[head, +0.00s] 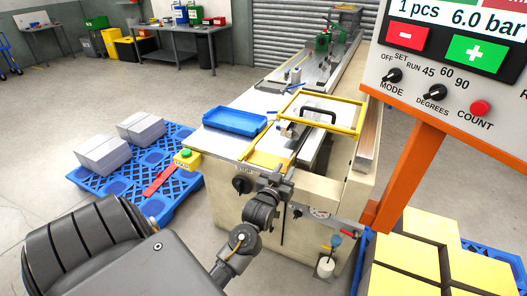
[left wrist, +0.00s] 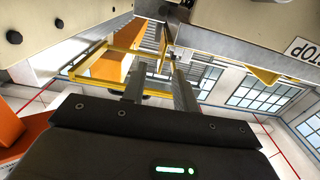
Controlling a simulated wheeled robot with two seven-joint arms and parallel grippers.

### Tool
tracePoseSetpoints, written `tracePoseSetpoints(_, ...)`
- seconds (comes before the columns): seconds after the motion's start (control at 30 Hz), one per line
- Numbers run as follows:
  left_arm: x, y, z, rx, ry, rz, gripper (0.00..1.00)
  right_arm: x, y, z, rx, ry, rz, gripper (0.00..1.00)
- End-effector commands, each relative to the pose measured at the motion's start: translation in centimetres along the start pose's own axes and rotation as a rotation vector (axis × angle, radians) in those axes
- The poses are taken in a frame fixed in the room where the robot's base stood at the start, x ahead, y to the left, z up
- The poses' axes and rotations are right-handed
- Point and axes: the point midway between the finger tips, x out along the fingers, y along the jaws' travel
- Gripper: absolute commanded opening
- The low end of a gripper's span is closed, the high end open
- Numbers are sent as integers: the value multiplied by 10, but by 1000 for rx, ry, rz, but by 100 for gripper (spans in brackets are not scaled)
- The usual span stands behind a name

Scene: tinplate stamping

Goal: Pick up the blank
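My left gripper (head: 280,179) is at the front of the cream press machine (head: 230,205), near its yellow guard frame (head: 322,93). In the left wrist view its two fingers (left wrist: 160,85) stand apart with nothing visible between them. No single blank can be made out with certainty. Two stacks of grey sheets (head: 141,128) (head: 102,153) lie on the blue pallet at the left, well away from the gripper. A blue tray (head: 235,121) sits on the machine's table and looks empty. My right gripper is not in view.
A control panel (head: 455,60) on an orange post (head: 409,175) stands at the right. Yellow blocks (head: 440,232) rest on a pallet at the lower right. A workbench (head: 178,30) stands behind.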

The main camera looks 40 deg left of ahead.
Motion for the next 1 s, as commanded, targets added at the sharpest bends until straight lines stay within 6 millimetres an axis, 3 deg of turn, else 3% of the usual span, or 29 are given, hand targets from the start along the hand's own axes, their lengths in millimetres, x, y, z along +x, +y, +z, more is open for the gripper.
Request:
tracePoseSetpoints(0.1,12,0,-1,0,0,0,29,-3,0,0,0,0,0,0)
tracePoseSetpoints(0.37,22,0,-2,0,0,0,29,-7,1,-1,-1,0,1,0)
tracePoseSetpoints(0.7,64,1,-3,0,0,0,29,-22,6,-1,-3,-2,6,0)
tracePoseSetpoints(0.97,66,1,-2,0,-1,1,29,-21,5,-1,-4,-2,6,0)
tracePoseSetpoints(1.0,66,1,-2,0,-1,1,24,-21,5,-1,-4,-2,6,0)
